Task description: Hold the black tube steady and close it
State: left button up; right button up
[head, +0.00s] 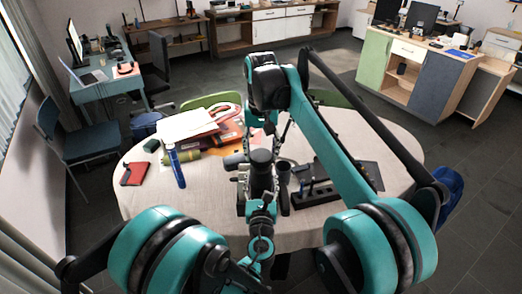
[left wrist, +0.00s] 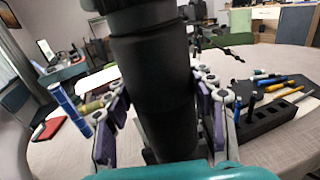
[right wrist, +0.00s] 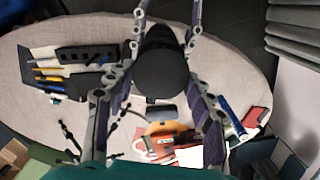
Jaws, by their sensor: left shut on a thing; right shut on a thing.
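The black tube (head: 262,176) stands upright above the near middle of the table and fills the middle of the left wrist view (left wrist: 155,95). My left gripper (head: 260,200) is shut around its body, with a finger on each side. A wider black cap (left wrist: 140,15) is at the tube's top and shows as a dark round end in the right wrist view (right wrist: 163,72). My right gripper (head: 265,145) comes down from above and is shut on the cap. I cannot tell whether the cap is fully seated.
A round table (head: 330,215) with a pale cloth lies below. A black holder (head: 315,195) with slots stands right of the tube, with pens and tools on a dark mat behind it.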

jog(key=shift+f, duration=0.35)
jog(key=m, duration=0.7)
jog(key=shift+d, duration=0.1)
jog(key=m, duration=0.7)
jog(key=shift+s+d, duration=0.1)
jog(key=shift+s, duration=0.05)
jog(key=m, duration=0.7)
jog(key=shift+s, duration=0.1)
jog(key=m, duration=0.8)
jog(key=shift+s, duration=0.1)
jog(key=o, duration=0.9)
